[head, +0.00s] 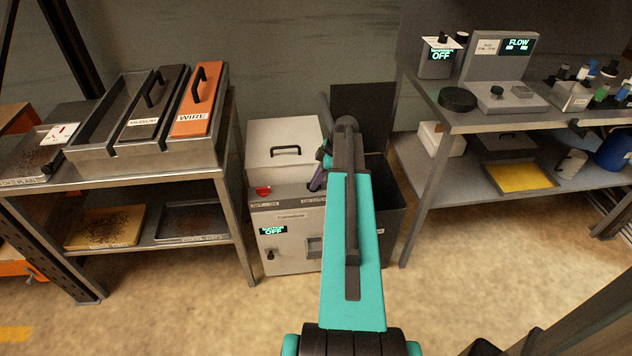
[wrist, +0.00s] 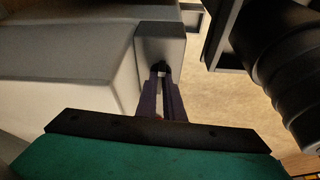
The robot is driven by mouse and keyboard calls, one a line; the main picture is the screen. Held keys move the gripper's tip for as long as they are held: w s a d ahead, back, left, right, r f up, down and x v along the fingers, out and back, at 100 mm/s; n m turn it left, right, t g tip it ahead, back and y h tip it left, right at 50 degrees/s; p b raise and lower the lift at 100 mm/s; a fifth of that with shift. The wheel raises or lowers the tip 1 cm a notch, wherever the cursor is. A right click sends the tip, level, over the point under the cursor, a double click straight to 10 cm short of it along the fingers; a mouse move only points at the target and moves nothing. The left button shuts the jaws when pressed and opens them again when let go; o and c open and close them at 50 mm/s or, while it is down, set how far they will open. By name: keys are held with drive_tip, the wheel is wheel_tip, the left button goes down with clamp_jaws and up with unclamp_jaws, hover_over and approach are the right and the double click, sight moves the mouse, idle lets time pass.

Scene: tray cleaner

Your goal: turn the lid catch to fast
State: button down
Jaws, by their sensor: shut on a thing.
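The pale grey cleaner (head: 290,240) stands on the floor between two benches. Its lid (head: 284,133), with a black handle (head: 286,151), looks down. My gripper (head: 317,180) is at the cleaner's right end, its purple fingers partly hidden by my arm. In the wrist view my gripper (wrist: 163,78) is shut on a small black catch (wrist: 162,67) at the face of a grey block (wrist: 165,47). The fingers cover much of the catch, so I cannot tell which way it is turned. The head view hides the catch.
A red button (head: 263,190), a lit OFF display (head: 272,230) and a black knob (head: 270,255) are on the cleaner. A dark open bin (head: 393,205) stands close on its right. The left bench (head: 150,177) and right bench (head: 520,122) flank it. Floor in front is clear.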

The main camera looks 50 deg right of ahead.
drive_tip(key=m, duration=0.1)
drive_tip(key=m+h, duration=0.1)
drive_tip(key=m, duration=0.1)
drive_tip(key=m+t, duration=0.1)
drive_tip(key=shift+s+a+m+h+b, duration=0.2)
drive_tip(key=shift+a+m+h+b, duration=0.1)
drive_tip(key=shift+m, duration=0.1)
drive_tip(key=m+h, duration=0.1)
drive_tip(key=m, duration=0.1)
drive_tip(key=m+h, duration=0.1)
drive_tip(key=m, duration=0.2)
drive_tip(key=shift+a, duration=0.1)
drive_tip(key=shift+w+a+m+g+h+p, duration=0.15)
drive_tip(key=shift+m+h+p, duration=0.35)
drive_tip(key=shift+m, duration=1.15)
drive_tip(key=shift+m+g+h+p, duration=0.25)
drive_tip(key=shift+m+h, duration=0.35)
drive_tip(key=shift+m, duration=1.05)
drive_tip(key=c, duration=1.9)
unclamp_jaws()
drive_tip(key=shift+o, duration=0.2)
drive_tip(key=shift+r, duration=0.1)
drive_tip(key=v, duration=1.3)
drive_tip(key=shift+a+r, duration=0.2)
drive_tip(key=shift+r, duration=0.05)
